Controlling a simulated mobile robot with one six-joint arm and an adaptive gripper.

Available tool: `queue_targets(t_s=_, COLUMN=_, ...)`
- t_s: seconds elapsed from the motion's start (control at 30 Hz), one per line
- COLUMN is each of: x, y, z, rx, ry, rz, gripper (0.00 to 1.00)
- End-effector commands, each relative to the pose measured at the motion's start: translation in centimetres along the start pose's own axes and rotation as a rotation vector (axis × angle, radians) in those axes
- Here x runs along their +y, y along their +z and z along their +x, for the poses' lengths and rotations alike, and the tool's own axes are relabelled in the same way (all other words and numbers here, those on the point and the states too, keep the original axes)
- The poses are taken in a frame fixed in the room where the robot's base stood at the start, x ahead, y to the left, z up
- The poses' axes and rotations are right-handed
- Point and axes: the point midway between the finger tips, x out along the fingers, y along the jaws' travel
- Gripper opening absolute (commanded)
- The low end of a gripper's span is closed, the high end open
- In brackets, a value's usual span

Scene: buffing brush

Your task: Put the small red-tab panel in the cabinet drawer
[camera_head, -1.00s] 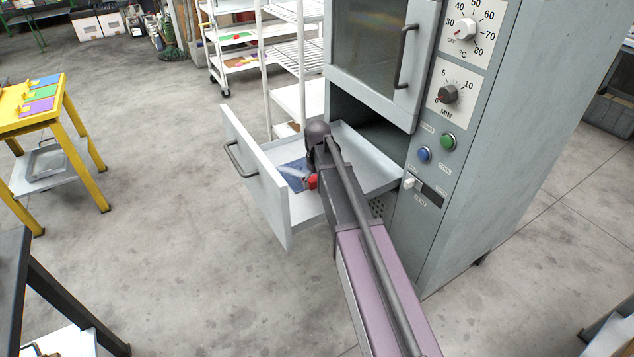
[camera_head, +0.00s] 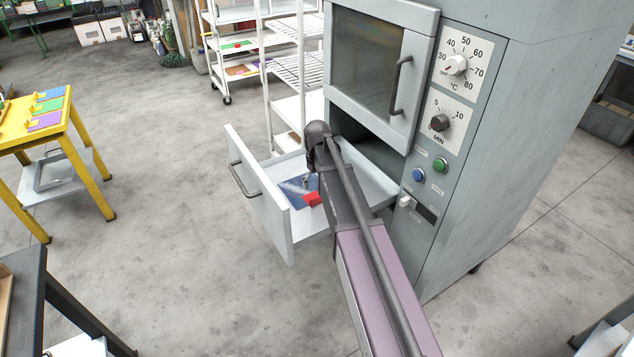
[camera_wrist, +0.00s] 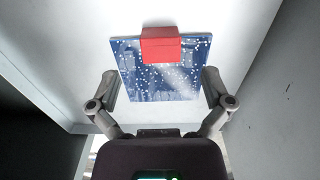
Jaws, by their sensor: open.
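The small panel (camera_head: 296,189) is blue with white specks and has a red tab (camera_head: 312,199). It lies flat inside the cabinet drawer (camera_head: 262,205), which is pulled open. In the wrist view the panel (camera_wrist: 155,85) and its red block (camera_wrist: 161,45) rest on the pale drawer floor (camera_wrist: 235,30). My gripper (camera_wrist: 160,78) is open, its two fingers spread near the panel's left and right sides, with nothing held between them. In the head view my arm reaches over the drawer and hides part of its floor.
The grey cabinet (camera_head: 480,190) with dials and buttons stands right of the drawer. A white shelf rack (camera_head: 290,70) is behind it. A yellow table (camera_head: 70,130) with coloured panels stands at left. The floor between the table and drawer is clear.

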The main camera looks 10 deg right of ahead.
Motion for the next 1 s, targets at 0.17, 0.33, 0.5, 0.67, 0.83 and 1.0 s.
queue_targets(t_s=0.17, x=0.0, y=0.0, z=-1.9, rx=0.0, ry=0.0, rz=0.0, gripper=1.0)
queue_targets(t_s=0.33, x=0.0, y=0.0, z=-3.0, rx=0.0, ry=0.0, rz=0.0, gripper=1.0)
queue_targets(t_s=0.5, x=0.0, y=0.0, z=-3.7, rx=0.0, ry=0.0, rz=0.0, gripper=1.0)
queue_targets(t_s=0.67, x=0.0, y=0.0, z=-3.8, rx=0.0, ry=0.0, rz=0.0, gripper=1.0)
queue_targets(t_s=0.83, x=0.0, y=0.0, z=-3.8, rx=0.0, ry=0.0, rz=0.0, gripper=1.0)
queue_targets(t_s=1.0, x=0.0, y=0.0, z=-3.8, rx=0.0, ry=0.0, rz=0.0, gripper=1.0)
